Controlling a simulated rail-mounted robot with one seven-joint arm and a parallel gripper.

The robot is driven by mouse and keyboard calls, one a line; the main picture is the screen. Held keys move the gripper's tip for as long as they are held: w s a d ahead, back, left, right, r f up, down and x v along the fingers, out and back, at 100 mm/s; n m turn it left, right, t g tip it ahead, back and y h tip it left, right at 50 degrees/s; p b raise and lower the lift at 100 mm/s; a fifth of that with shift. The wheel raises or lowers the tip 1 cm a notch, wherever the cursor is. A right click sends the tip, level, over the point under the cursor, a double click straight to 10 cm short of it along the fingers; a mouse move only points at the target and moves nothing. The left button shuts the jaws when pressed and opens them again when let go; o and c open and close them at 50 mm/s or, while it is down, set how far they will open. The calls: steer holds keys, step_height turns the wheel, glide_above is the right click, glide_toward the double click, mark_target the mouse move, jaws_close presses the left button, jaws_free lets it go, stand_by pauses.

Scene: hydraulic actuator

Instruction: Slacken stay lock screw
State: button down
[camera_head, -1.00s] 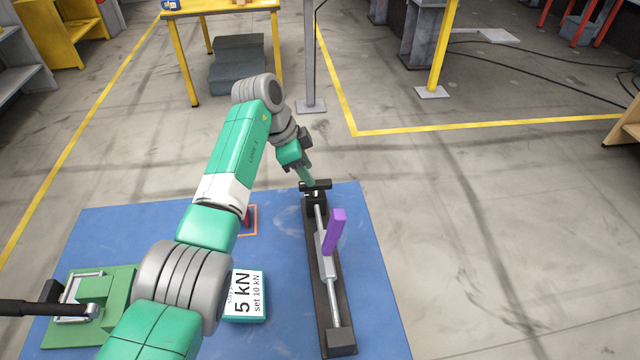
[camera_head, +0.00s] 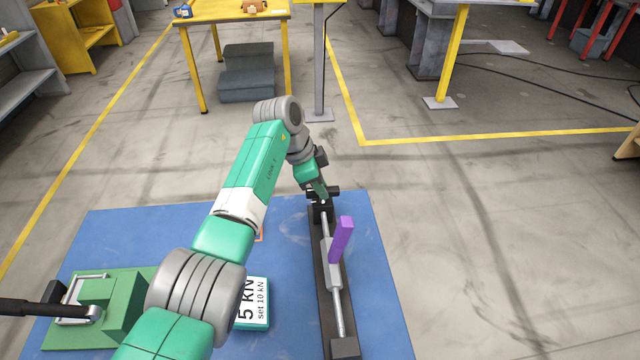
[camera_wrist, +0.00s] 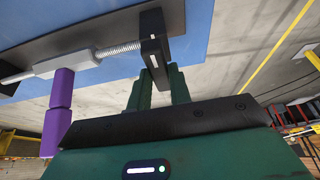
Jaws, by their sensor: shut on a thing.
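The stay is a long dark rail (camera_head: 333,310) on the blue mat, with a silver threaded rod (camera_head: 340,312), a grey sleeve (camera_head: 335,279) and an upright purple handle (camera_head: 342,238). At its far end is a black end block (camera_head: 320,213) with a black crossbar, probably the lock screw's handle. My gripper (camera_head: 318,192) is at this far end, pointing down. In the wrist view my green fingers (camera_wrist: 158,88) are closed on the lower end of a black bar (camera_wrist: 153,50). The rod (camera_wrist: 118,48) and purple handle (camera_wrist: 62,100) show to its left. The screw's thread is hidden.
A teal-edged sign (camera_head: 253,303) reading "5 kN, set 10 kN" lies left of the rail, partly behind my arm. A green fixture (camera_head: 125,300) stands further left on the blue mat (camera_head: 385,300). Open floor (camera_head: 470,230) lies to the right.

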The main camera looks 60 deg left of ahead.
steer(key=shift+r+p, duration=0.2)
steer(key=shift+p, duration=0.1)
steer(key=shift+d+r+n+p, duration=0.15)
steer(key=shift+n+p, duration=0.35)
steer(key=shift+p, duration=0.75)
steer(key=n+y+p, duration=0.1)
steer(key=n+p, duration=0.1)
steer(key=p, duration=0.2)
steer(key=shift+r+n+p, duration=0.15)
steer(key=shift+n+p, duration=0.15)
steer(key=shift+p, duration=0.1)
steer(key=n+p, duration=0.1)
steer(key=p, duration=0.1)
steer(key=n+y+p, duration=0.1)
steer(key=n+p, duration=0.1)
steer(key=n+y+p, duration=0.1)
steer(key=n+p, duration=0.1)
steer(key=shift+d+f, duration=0.15)
steer(key=shift+f, duration=0.1)
steer(key=n+p, duration=0.1)
steer(key=n, duration=0.1)
steer(key=n+g+y+p, duration=0.1)
steer(key=n, duration=0.1)
steer(key=shift+w+d+f+n+y, duration=0.1)
steer(key=shift+w+f+n+y, duration=0.05)
steer(key=shift+n+y, duration=0.15)
steer(key=shift+f+n+g+y, duration=0.1)
steer(key=shift+n+g+y, duration=0.45)
steer(key=shift+n, duration=1.35)
